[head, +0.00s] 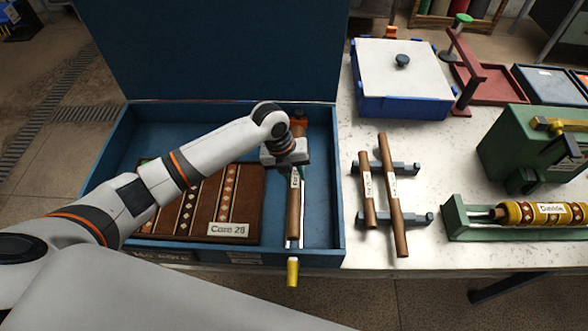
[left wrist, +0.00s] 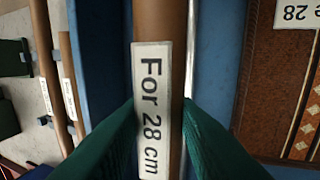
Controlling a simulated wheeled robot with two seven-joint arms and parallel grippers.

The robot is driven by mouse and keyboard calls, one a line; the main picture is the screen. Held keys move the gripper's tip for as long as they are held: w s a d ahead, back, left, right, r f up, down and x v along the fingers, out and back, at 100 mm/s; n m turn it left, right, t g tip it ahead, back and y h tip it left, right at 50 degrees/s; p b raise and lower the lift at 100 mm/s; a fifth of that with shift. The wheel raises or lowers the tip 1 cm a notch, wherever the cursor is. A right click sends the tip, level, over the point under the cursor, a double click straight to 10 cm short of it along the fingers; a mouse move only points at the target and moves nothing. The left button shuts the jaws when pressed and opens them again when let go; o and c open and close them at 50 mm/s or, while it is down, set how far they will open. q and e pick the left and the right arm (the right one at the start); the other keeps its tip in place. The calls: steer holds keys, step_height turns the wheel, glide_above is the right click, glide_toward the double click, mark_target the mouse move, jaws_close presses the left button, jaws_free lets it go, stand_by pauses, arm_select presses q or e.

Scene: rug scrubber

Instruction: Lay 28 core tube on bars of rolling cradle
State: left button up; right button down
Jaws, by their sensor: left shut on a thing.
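The brown core tube (head: 292,222) with a "For 28 cm" label lies lengthwise over the right part of the open blue case. My left gripper (head: 288,158) reaches down onto its upper part, and its fingers are mostly hidden there. In the left wrist view the green fingers (left wrist: 158,125) are shut on either side of the tube (left wrist: 158,22), at its label. I cannot tell whether the tube still touches the case. Two dark bars (head: 426,218) on the table carry two other labelled brown tubes, a short one (head: 367,200) and a longer one (head: 388,175). My right gripper is not in view.
The blue case (head: 338,215) also holds a brown patterned rug (head: 190,228) labelled "Core 28". A yellow-capped piece (head: 292,272) shows at its front edge. A green cradle (head: 455,218) with a yellow patterned roll (head: 530,213), a green machine (head: 510,150) and a white-lidded blue box (head: 395,105) stand to the right.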

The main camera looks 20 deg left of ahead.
mark_target(294, 187)
arm_select(q)
step_height(294, 187, down, 6)
steer(key=b, duration=0.5)
steer(key=shift+f, duration=0.25)
step_height(294, 187, down, 2)
steer(key=shift+f+b, duration=0.15)
steer(key=shift+b, duration=0.7)
steer(key=shift+f+b, duration=0.6)
steer(key=shift+f, duration=0.3)
steer(key=shift+s, duration=0.1)
steer(key=shift+s+f, duration=0.1)
steer(key=shift+f, duration=0.05)
